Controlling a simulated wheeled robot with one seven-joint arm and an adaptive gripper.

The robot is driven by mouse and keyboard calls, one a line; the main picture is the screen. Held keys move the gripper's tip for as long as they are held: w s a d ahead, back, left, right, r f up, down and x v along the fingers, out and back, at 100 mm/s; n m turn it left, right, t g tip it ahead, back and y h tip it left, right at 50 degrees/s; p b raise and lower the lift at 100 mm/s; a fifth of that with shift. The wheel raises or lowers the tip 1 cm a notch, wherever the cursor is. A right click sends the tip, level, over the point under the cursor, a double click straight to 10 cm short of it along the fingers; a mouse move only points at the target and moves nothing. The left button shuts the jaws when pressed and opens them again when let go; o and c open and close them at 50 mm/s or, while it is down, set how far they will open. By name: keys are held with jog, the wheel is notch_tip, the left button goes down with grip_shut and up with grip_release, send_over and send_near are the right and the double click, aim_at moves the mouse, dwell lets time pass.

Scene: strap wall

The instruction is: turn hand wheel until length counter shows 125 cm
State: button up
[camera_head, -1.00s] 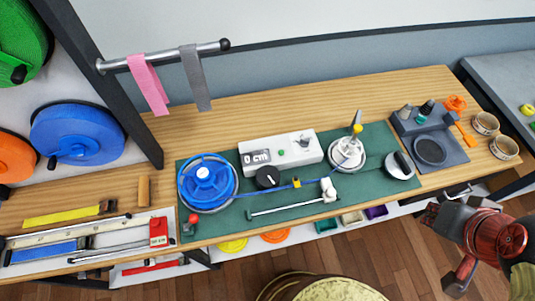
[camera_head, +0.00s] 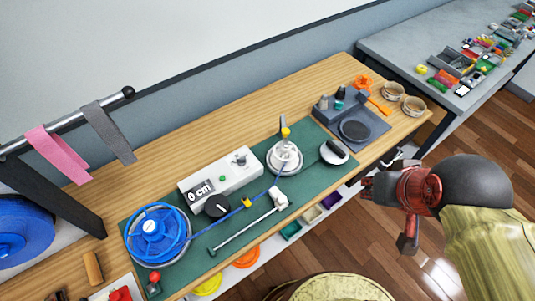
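The length counter (camera_head: 199,189) on a white box reads 0 cm. A blue reel (camera_head: 157,232) stands at the left end of the green mat (camera_head: 235,232). A blue strap (camera_head: 232,213) runs from it to a white winder (camera_head: 285,157) with an upright arm and a yellow knob. I cannot tell for certain which part is the hand wheel; a black round knob (camera_head: 216,206) also sits in front of the counter. My gripper (camera_head: 387,203) is at the right, off the bench's front edge, apart from all these parts. Its fingers look spread and nothing shows between them.
A white round piece with a black handle (camera_head: 334,152), a grey tray (camera_head: 356,128) and two tape rolls (camera_head: 392,91) are on the bench to the right. A red knob (camera_head: 154,277) is at the mat's near left corner. A grey table (camera_head: 440,60) stands behind at right.

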jog(key=shift+o, duration=1.2)
